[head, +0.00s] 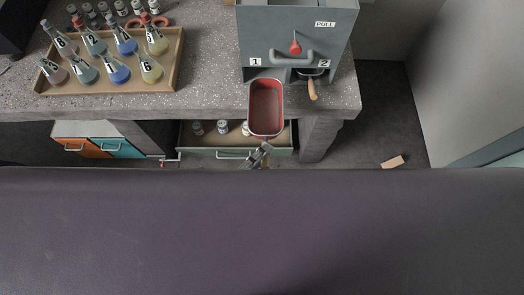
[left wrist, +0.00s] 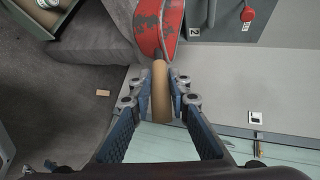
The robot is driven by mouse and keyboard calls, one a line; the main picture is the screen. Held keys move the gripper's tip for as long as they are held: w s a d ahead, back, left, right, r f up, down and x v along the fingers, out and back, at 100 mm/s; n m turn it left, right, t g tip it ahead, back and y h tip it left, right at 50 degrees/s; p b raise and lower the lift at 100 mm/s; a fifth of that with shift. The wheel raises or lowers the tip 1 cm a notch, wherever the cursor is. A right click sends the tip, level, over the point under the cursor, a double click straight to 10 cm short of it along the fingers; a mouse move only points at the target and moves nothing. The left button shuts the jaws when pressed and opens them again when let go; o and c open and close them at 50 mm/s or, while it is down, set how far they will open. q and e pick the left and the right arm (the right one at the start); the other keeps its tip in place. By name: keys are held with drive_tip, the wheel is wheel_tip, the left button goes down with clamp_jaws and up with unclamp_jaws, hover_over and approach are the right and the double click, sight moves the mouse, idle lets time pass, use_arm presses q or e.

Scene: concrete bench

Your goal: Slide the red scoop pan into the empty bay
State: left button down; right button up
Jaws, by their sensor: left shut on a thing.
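The red scoop pan (head: 266,108) is a worn red tray with a wooden handle. In the head view it lies in front of the grey dispenser housing (head: 296,30), below the label 1, its far end close to the housing's front edge. My left gripper (head: 262,152) is shut on its handle; in the left wrist view the wooden handle (left wrist: 161,95) sits between the fingers, with the red pan (left wrist: 158,30) beyond. Bay 2, at the right, holds another pan with a wooden handle (head: 312,90). The inside of bay 1 is mostly hidden. My right gripper is not in view.
A wooden tray (head: 105,101) of numbered flasks stands on the speckled bench (head: 210,60) at left. An open drawer (head: 205,148) with small jars is below the pan. A grey bar handle and red knob (head: 295,47) are on the housing's front. A block (head: 393,162) lies on the floor.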

sight(262, 88)
use_arm(q)
drive_tip(key=shift+w+f+b, duration=0.35)
drive_tip(key=shift+f+b, duration=0.05)
drive_tip(key=shift+f, duration=0.05)
drive_tip(key=shift+w+f+b, duration=0.35)
drive_tip(key=shift+f+b, duration=0.05)
drive_tip(key=shift+f, duration=0.05)
drive_tip(key=shift+w+d+f+b, duration=0.1)
drive_tip(key=shift+w+f+b, duration=0.4)
drive_tip(key=shift+w, duration=1.05)
drive_tip(key=shift+w+a+f+b, duration=0.1)
drive_tip(key=shift+w+f+b, duration=0.2)
drive_tip(key=shift+w+b, duration=0.85)
drive_tip(key=shift+w+d+f+b, duration=0.15)
drive_tip(key=shift+w+f, duration=0.25)
drive_tip(key=shift+w, duration=1.55)
drive_tip(key=shift+w+f+b, duration=0.1)
drive_tip(key=shift+w+b, duration=0.45)
drive_tip(key=shift+w, duration=1.5)
drive_tip(key=shift+w+f, duration=0.1)
drive_tip(key=shift+w, duration=1.85)
drive_tip(key=shift+w+f+b, duration=0.15)
drive_tip(key=shift+w+b, duration=0.25)
drive_tip(key=shift+w, duration=2.35)
